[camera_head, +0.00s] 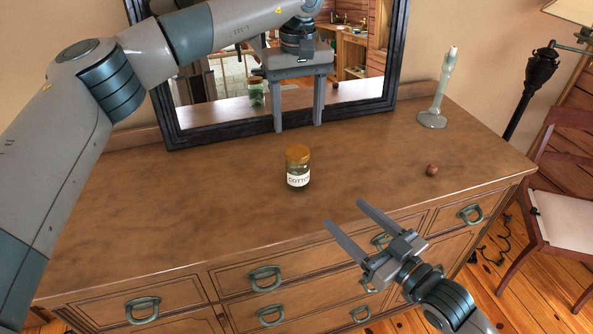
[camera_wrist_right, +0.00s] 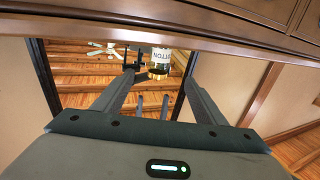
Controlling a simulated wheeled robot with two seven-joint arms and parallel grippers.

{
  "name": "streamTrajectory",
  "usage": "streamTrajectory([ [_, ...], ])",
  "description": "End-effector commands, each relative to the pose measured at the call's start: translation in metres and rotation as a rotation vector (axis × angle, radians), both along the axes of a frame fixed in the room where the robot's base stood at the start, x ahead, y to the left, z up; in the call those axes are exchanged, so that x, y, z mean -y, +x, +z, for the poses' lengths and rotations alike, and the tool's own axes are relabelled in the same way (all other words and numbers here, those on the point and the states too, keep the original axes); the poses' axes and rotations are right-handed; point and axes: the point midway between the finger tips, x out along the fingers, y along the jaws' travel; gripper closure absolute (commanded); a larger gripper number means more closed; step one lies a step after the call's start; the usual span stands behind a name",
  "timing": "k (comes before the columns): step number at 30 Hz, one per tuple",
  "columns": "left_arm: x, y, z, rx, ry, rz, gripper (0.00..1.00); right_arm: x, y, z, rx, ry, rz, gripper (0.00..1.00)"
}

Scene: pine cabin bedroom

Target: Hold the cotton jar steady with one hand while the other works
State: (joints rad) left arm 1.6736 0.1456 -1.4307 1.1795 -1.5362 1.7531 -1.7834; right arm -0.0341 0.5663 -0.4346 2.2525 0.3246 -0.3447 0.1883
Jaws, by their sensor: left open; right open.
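The cotton jar (camera_head: 298,170) is a small glass jar with an orange-brown lid and a white label, upright on the wooden dresser top (camera_head: 220,200). My left gripper (camera_head: 298,128) is open and empty, fingers pointing down, behind and above the jar in front of the mirror. My right gripper (camera_head: 343,215) is open and empty at the dresser's front edge, to the right of and nearer than the jar, not touching it. In the right wrist view the jar (camera_wrist_right: 159,62) appears upside down beyond the spread fingers (camera_wrist_right: 155,95).
A dark-framed mirror (camera_head: 390,60) stands at the back of the dresser and reflects the jar. A pale candlestick (camera_head: 437,95) stands at the back right. A small reddish-brown round object (camera_head: 432,170) lies right of the jar. A chair (camera_head: 565,215) stands to the right. The dresser's left part is clear.

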Motion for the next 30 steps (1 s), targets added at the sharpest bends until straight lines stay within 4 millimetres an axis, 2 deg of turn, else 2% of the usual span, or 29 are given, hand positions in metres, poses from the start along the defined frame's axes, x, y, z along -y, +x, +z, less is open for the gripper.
streamTrajectory([
  [8, 0.000, 0.000, 0.000, -0.001, -0.001, 0.000, 0.40, -0.002, 0.003, 0.000, 0.001, 0.001, -0.001, 0.35],
  [14, 0.000, 0.000, 0.000, -0.001, -0.001, 0.000, 0.40, -0.011, 0.015, 0.001, 0.002, 0.001, -0.001, 0.35],
  [30, 0.000, 0.000, 0.000, -0.001, -0.001, 0.000, 0.40, -0.061, 0.082, 0.001, 0.002, 0.001, -0.001, 0.35],
])
